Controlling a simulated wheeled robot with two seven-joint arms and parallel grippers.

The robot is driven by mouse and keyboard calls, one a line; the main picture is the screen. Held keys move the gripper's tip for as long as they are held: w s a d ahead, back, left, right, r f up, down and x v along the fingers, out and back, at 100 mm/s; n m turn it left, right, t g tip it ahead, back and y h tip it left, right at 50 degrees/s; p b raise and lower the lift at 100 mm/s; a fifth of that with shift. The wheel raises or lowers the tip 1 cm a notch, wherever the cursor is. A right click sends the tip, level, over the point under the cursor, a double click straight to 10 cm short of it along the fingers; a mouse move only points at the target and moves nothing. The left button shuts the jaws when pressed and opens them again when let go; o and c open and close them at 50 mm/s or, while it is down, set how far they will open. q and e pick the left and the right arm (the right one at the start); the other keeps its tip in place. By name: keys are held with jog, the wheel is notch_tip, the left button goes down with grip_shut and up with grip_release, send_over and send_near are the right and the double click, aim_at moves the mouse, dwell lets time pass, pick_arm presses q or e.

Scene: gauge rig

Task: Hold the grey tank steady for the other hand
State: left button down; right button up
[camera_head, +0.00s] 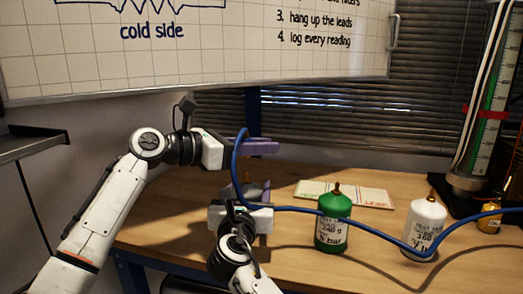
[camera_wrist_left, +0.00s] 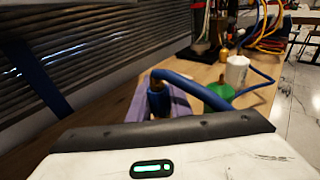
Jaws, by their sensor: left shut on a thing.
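My left gripper (camera_head: 268,147) has purple fingers and is raised above the wooden table. It is shut on the end of the blue hose (camera_head: 237,178); in the left wrist view the hose end (camera_wrist_left: 158,97) sits between the purple fingers. My right gripper (camera_head: 256,190) is below it, low over the table. A small grey shape shows at its fingers, but I cannot tell whether it is the grey tank or part of the gripper. No grey tank shows clearly in either view. A green tank (camera_head: 333,222) and a white tank (camera_head: 426,226) stand upright to the right.
The blue hose runs right, passing in front of the green and white tanks. A printed card (camera_head: 345,194) lies behind the green tank. A small brass weight (camera_head: 489,219) and a tall gauge column (camera_head: 485,110) stand at the right. The table's (camera_head: 300,262) front is largely clear.

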jog(key=shift+d+f, duration=0.1)
jog(key=o, duration=1.3)
jog(key=shift+o, duration=0.2)
jog(key=s, duration=0.4)
jog(key=s+a, duration=0.1)
jog(key=s, duration=0.3)
jog(key=s+a, duration=0.1)
jog(key=s, duration=0.3)
jog(key=shift+w, duration=0.1)
notch_tip(320, 180, up, 7)
jog(key=p, duration=0.9)
